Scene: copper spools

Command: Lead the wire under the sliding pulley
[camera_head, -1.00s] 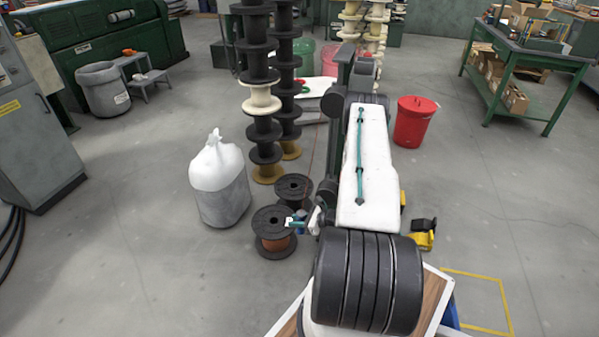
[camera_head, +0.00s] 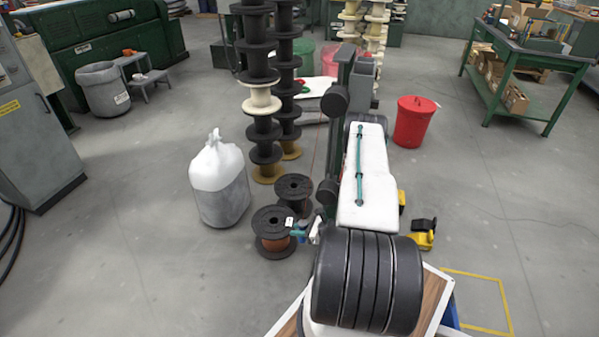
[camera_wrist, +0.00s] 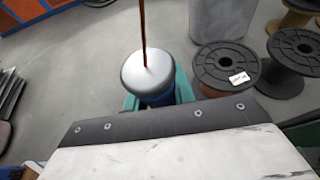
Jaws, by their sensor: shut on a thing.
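My gripper (camera_wrist: 158,98) has teal fingers closed around a blue piece (camera_wrist: 157,99) with a rounded silver cap (camera_wrist: 148,74). A copper-coloured wire (camera_wrist: 142,25) runs from the middle of the cap to the top edge of the wrist view. In the head view my gripper (camera_head: 302,230) is small, low and just right of the nearest black spool; its fingertips are hard to make out. A thin reddish line (camera_head: 316,152), perhaps the wire, shows left of my arm. I cannot make out the sliding pulley in either view.
A black spool with copper winding (camera_head: 272,243) and another black spool (camera_head: 293,188) stand close by. Tall spool stacks (camera_head: 262,102) stand behind. A red bin (camera_head: 413,122) is right.

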